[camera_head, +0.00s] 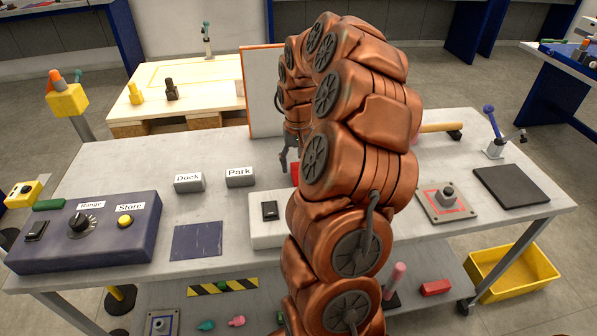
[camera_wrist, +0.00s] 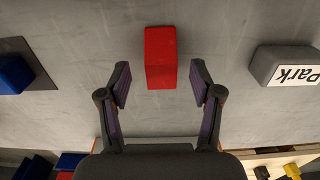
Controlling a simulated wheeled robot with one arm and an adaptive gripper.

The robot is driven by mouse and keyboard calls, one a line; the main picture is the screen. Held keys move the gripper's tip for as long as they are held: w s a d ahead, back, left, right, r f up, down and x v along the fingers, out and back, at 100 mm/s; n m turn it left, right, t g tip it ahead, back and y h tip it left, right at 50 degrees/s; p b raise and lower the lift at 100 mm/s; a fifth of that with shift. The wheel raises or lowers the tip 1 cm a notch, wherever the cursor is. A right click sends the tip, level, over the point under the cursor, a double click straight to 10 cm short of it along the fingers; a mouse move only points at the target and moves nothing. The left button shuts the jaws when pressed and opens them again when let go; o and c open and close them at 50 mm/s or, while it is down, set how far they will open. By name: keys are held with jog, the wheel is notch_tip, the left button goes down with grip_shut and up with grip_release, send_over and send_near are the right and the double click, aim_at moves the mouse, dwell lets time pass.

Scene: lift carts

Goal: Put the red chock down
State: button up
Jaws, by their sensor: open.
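The red chock (camera_wrist: 161,62) rests on the grey table top in the wrist view. My gripper (camera_wrist: 160,82) is open, with its two fingers apart on either side of the chock's near end and gaps of bare table visible between. In the head view a small part of the red chock (camera_head: 295,172) shows beside my copper arm, which hides most of it. My gripper (camera_head: 287,163) is partly seen there, low by the table, pointing down.
The Park block (camera_head: 240,177) and Dock block (camera_head: 188,182) stand to the left. A dark blue control box (camera_head: 90,255) is at the far left. A white board (camera_head: 262,90) stands behind. A blue object (camera_wrist: 14,75) is at the wrist view's left. Clear table surrounds the chock.

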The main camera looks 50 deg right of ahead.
notch_tip(320, 180, down, 2)
jog(key=shift+f, duration=0.15)
grip_shut()
dwell(0.5)
